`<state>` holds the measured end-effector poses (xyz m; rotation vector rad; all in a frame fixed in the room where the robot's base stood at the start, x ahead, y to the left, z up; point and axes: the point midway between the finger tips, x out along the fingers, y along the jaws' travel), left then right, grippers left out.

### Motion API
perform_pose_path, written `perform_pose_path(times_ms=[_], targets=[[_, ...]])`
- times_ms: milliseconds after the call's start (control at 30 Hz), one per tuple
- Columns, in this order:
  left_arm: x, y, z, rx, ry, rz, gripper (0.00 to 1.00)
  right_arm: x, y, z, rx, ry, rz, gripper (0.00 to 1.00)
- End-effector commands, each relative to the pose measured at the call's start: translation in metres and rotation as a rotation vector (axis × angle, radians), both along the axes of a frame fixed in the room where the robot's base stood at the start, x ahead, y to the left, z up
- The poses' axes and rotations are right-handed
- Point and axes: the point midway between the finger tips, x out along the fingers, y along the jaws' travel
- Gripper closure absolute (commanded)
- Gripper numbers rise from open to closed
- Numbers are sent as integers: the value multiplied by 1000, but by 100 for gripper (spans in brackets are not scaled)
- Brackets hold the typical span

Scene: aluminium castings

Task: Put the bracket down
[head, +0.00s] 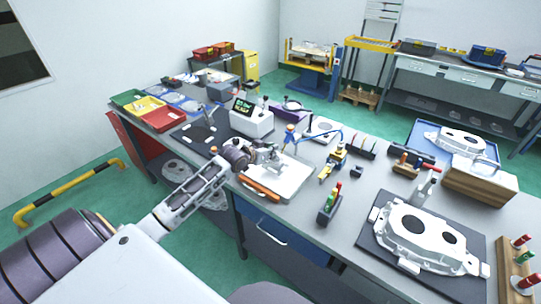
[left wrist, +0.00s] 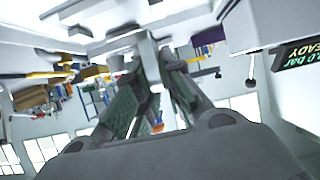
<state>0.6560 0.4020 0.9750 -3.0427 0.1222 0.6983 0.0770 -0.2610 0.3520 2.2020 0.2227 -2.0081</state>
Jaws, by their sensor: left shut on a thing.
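My left gripper (head: 267,157) reaches in from the left over the workbench, above a white tray-like plate (head: 289,183). It is shut on a pale grey metal piece, which I take to be the bracket. The piece is small and partly hidden by the fingers in the head view. In the left wrist view my left gripper (left wrist: 157,72) has its two green-padded fingers closing on the bracket (left wrist: 147,48), a light grey part. I cannot tell whether the bracket touches the plate. My right gripper is not in view.
An orange bar (head: 261,190) lies along the plate's front edge. A white device with a green display (head: 251,118) stands behind. A large white casting (head: 418,232) lies on a dark mat at right. A holder with coloured-handled tools (head: 329,207) stands nearer. Bare bench lies around it.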

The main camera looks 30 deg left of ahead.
Motion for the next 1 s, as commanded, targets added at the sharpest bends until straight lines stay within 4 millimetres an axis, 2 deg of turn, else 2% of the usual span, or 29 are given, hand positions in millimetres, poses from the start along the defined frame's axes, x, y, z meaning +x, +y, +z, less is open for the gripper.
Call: perform_pose_path(times_ms=[233, 700, 733, 900, 1000], targets=[[0, 0, -23, 0, 1, 1, 100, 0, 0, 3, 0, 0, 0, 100], [0, 0, -27, 0, 0, 0, 100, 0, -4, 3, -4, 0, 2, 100], [0, 0, -28, 0, 0, 0, 88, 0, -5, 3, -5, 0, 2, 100], [0, 0, -28, 0, 0, 0, 68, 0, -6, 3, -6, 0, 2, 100], [0, 0, -28, 0, 0, 0, 68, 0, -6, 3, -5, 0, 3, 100]])
